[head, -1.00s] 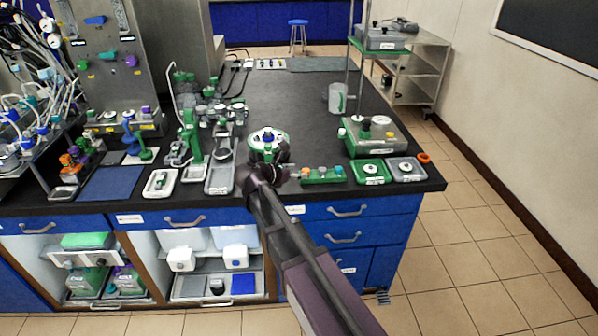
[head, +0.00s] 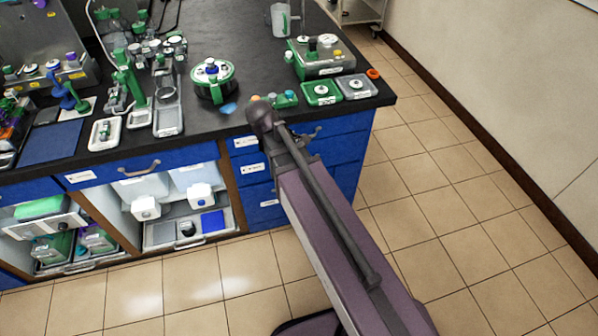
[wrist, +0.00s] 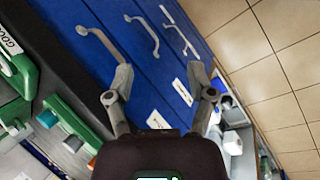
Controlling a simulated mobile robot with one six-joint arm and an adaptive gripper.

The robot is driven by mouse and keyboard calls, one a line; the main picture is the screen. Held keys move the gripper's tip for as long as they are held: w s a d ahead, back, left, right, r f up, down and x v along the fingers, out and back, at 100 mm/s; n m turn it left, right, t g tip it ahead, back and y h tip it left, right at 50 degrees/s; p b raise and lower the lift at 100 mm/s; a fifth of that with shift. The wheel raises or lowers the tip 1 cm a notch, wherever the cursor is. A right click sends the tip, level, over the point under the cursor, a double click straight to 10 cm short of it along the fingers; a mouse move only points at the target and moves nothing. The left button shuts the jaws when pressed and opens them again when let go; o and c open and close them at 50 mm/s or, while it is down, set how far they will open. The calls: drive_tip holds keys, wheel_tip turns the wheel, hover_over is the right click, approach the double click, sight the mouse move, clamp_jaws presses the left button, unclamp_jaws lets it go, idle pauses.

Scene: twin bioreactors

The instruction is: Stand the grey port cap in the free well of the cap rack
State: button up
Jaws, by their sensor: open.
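The cap rack (head: 288,98) is a low green strip with coloured caps near the front edge of the bench; my arm partly covers it in the head view. I cannot pick out the grey port cap for certain, nor tell which well is free. My gripper (wrist: 160,95) is open, with nothing between its fingers. It is to the right of the rack in the wrist view, with the blue drawer fronts beyond its fingers.
A round green-and-white vessel (head: 213,92) stands left of the rack. A green tray (head: 321,93) and a grey tray (head: 355,87) lie to its right, before a green-and-grey box (head: 322,68). Drawer handles (wrist: 98,45) stick out from the bench front. The tiled floor at right is clear.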

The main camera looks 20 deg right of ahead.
drive_tip(key=s+f+m+g+y, duration=0.1)
drive_tip(key=s+f+m+y, duration=0.1)
drive_tip(key=s+m+y, duration=0.3)
drive_tip(key=shift+s+d+m+g, duration=0.15)
drive_tip(key=shift+s+m+g, duration=0.25)
drive_tip(key=shift+s+m, duration=1.75)
drive_tip(key=shift+w, duration=0.2)
drive_tip(key=shift+c, duration=0.9)
